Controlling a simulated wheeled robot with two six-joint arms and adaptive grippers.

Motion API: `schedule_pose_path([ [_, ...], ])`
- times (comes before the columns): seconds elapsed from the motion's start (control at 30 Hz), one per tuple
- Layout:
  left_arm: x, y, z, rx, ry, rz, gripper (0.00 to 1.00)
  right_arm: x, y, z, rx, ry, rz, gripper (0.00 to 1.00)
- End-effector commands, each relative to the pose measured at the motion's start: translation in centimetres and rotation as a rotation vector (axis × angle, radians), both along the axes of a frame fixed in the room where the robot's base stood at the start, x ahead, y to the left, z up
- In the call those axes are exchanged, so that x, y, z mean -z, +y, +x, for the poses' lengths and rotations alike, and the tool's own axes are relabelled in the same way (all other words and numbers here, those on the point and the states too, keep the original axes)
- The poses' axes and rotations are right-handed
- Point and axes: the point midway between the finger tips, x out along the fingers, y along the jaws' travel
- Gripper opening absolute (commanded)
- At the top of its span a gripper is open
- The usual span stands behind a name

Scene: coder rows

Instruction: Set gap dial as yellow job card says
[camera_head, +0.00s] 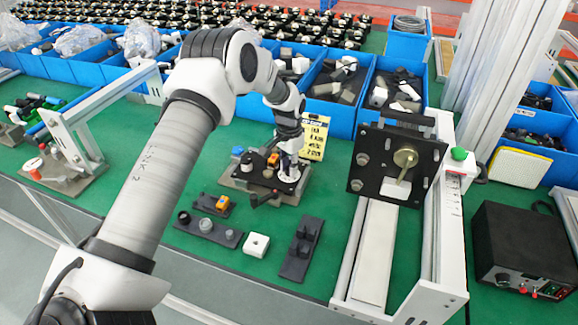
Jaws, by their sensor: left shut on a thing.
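The yellow job card (313,138) stands upright behind the dark fixture (240,183); it bears several lines of black writing too small for me to read surely. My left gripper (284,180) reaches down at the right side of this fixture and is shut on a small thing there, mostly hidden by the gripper. An orange piece (273,160) and a blue knob (237,152) show beside it. I cannot tell for certain which part is the gap dial. A brass disc with a stem (405,157) sits on a black plate (373,143) further right. My right gripper is not in view.
Blue bins (335,118) of parts line the back. In front of the fixture lie a black strip with round pieces (228,240), a white block (256,245) and a black holder (300,262). A white frame (440,230) and black control box (522,245) stand right.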

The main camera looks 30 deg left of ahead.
Motion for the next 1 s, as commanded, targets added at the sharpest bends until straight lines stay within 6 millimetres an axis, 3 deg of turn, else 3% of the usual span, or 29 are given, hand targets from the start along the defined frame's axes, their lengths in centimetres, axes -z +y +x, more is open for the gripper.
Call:
schedule_pose_path([
  [0.43,0.3,-0.1,-0.2,0.01,0.007,-0.002,0.0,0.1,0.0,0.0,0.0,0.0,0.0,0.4],
  [0.47,0.3,-0.1,-0.2,0.01,0.007,-0.002,0.32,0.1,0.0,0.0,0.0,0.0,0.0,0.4],
  [0.5,0.3,-0.1,-0.2,0.01,0.007,-0.002,0.46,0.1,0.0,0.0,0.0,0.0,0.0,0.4],
  [0.53,0.3,-0.1,-0.2,0.01,0.007,-0.002,0.5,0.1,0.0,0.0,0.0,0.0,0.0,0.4],
  [0.87,-0.2,0.0,-0.1,0.01,0.002,-0.001,0.5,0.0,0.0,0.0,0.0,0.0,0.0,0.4],
  [1.0,-2.3,0.0,0.0,0.01,-0.001,-0.001,0.5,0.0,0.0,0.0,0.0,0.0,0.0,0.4],
])
